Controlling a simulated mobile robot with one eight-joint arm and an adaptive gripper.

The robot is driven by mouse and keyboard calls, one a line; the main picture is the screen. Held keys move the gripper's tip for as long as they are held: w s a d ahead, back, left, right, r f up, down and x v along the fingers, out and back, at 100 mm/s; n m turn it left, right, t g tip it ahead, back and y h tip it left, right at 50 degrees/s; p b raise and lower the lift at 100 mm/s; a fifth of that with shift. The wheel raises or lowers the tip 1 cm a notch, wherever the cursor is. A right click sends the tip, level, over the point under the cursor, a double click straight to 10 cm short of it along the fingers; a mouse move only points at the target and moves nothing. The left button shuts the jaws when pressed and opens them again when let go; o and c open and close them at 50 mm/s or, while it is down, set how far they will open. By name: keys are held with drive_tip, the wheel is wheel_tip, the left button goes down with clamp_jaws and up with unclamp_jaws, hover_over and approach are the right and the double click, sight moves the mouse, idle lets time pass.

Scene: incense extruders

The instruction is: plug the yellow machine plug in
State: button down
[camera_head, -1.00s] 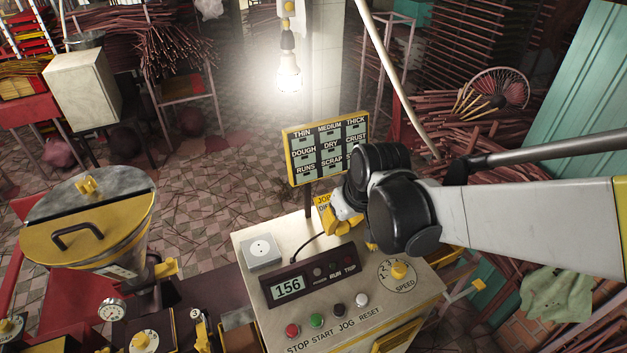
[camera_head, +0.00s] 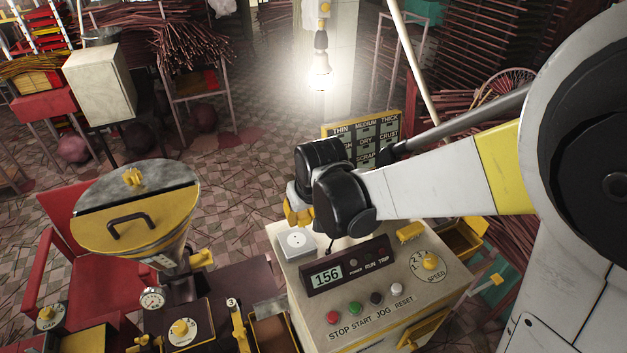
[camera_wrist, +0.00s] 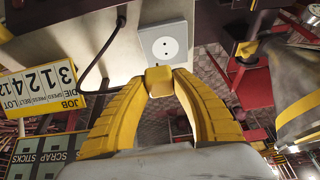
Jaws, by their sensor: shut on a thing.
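The white socket (camera_head: 296,241) sits on the top left of the beige control box (camera_head: 290,262). It also shows in the wrist view (camera_wrist: 165,47), with two dark holes, just beyond my fingertips. My gripper (camera_head: 299,214) is over the back edge of the box, behind the socket in the head view. In the wrist view its yellow fingers (camera_wrist: 158,85) are shut on the yellow plug (camera_wrist: 158,78). The plug appears apart from the socket. A dark cable (camera_wrist: 100,70) loops at the left in the wrist view. The plug is hidden in the head view.
The display panel (camera_head: 345,268), speed knob (camera_head: 430,260) and buttons (camera_head: 354,309) are on the box top. A hopper machine (camera_head: 135,212) stands to the left. A label board (camera_head: 385,128) rises behind my gripper. A lit bulb (camera_head: 321,75) hangs beyond.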

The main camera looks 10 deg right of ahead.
sight(295, 237)
drive_tip(key=shift+w+a+f, duration=0.15)
drive_tip(key=shift+a, duration=0.9)
drive_tip(key=shift+d, duration=0.15)
drive_tip(key=shift+d, duration=0.1)
drive_tip(key=shift+f+b, duration=2.15)
drive_tip(key=shift+f, duration=0.75)
drive_tip(key=shift+f+b, duration=0.6)
drive_tip(key=shift+b, duration=0.25)
drive_tip(key=c, duration=1)
unclamp_jaws()
drive_tip(key=shift+c, duration=0.2)
